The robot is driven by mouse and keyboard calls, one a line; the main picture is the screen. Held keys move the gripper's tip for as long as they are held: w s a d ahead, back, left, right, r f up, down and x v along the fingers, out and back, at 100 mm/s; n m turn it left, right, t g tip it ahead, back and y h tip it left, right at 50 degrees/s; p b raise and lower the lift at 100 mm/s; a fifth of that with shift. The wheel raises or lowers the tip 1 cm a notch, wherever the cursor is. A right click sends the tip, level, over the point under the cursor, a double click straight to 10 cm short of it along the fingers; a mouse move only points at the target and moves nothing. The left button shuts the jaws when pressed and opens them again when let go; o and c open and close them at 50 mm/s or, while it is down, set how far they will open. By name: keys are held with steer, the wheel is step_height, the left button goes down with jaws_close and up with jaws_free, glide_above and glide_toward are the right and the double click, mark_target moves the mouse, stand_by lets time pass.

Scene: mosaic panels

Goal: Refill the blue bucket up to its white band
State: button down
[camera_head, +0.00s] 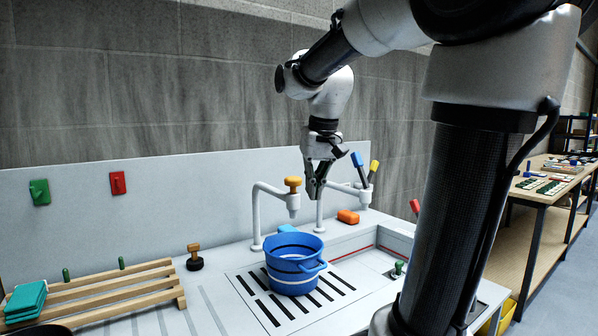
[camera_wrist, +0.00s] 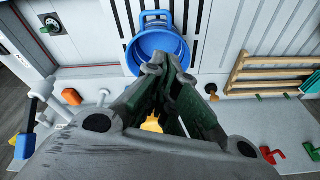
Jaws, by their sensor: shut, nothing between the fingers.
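The blue bucket (camera_head: 292,270) stands upright on the slotted drain grate, with a white band around its lower half and a dark band above. It also shows in the wrist view (camera_wrist: 157,38), partly behind my fingers; its water level cannot be told. A white tap with an orange-yellow knob (camera_head: 293,185) rises just behind the bucket, its spout above the bucket's rim. A second white tap (camera_head: 350,190) with blue and yellow levers stands to the right. My gripper (camera_head: 317,190) is shut and empty, pointing down beside the orange-yellow knob, above and behind the bucket.
An orange block (camera_head: 348,216) lies on the back ledge. A wooden rack (camera_head: 100,292) with teal cloths (camera_head: 25,300) and a black-based wooden knob (camera_head: 194,257) are to the left. A sunken basin (camera_head: 375,248) lies right of the grate. Green and red wall pieces hang at far left.

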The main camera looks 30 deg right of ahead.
steer(key=w+d+r+m, duration=0.3)
steer(key=w+r+m, duration=0.1)
steer(key=w+r, duration=0.25)
step_height(320, 180, up, 10)
steer(key=m+g, duration=0.1)
steer(key=m, duration=0.9)
glide_above(293, 185)
steer(key=d, duration=0.3)
steer(key=shift+s+d+y, duration=0.1)
steer(key=shift+s+y, duration=0.2)
steer(key=f, duration=0.4)
steer(key=w+f, duration=0.1)
steer(key=f, duration=0.4)
steer(key=w+f, duration=0.1)
steer(key=f, duration=0.3)
steer(key=shift+a+f, duration=0.2)
steer(key=shift+f, duration=0.2)
